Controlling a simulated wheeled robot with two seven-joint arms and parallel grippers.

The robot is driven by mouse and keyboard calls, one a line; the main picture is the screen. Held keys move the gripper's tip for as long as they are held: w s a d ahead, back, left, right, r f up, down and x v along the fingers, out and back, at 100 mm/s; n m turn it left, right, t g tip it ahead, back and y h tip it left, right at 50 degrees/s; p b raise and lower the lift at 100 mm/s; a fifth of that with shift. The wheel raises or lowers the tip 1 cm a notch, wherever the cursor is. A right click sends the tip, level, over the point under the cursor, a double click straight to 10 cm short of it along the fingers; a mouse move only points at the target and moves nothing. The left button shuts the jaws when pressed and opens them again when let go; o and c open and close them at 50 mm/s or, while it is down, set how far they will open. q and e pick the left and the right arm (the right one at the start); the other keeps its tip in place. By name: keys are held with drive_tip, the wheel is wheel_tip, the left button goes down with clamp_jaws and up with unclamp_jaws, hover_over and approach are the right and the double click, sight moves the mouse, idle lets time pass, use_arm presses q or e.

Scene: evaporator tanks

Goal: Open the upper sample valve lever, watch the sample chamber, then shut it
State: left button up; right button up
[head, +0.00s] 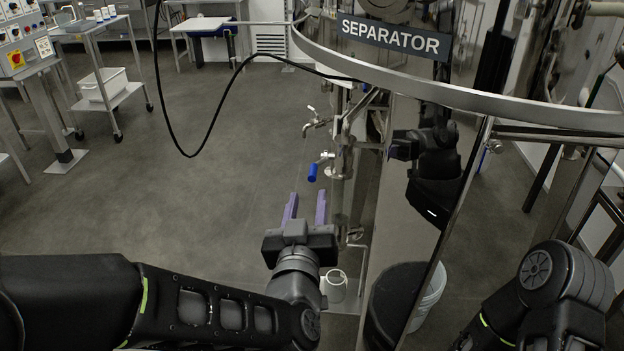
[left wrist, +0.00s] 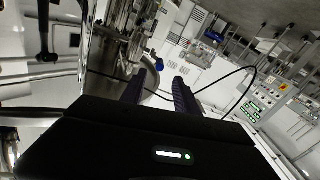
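A valve with a blue lever (head: 313,172) sits on the sample pipework at the left side of the separator tank (head: 405,215). The blue lever hangs downward. It also shows in the left wrist view (left wrist: 159,65), beyond and between the fingertips. My left gripper (head: 305,208) is open and empty, with its two fingers pointing up toward the lever from just below and in front of it. There is a gap between fingers and lever. I cannot clearly make out which part of the pipework is the sample chamber. My right gripper is out of view; only part of its arm shows at the lower right.
A metal tap (head: 314,122) juts out above the blue lever. A clear container (head: 335,286) is low beside my left wrist. A steel rail (head: 460,97) curves around the tank. A black cable (head: 215,115) hangs at left. The floor left of the pipework is clear.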

sight(311, 182)
use_arm(q)
drive_tip(key=shift+w, duration=0.1)
drive_tip(key=w, duration=0.7)
drive_tip(key=shift+w+f+p, duration=0.1)
drive_tip(key=shift+w+p, duration=0.25)
clamp_jaws()
idle(1.3)
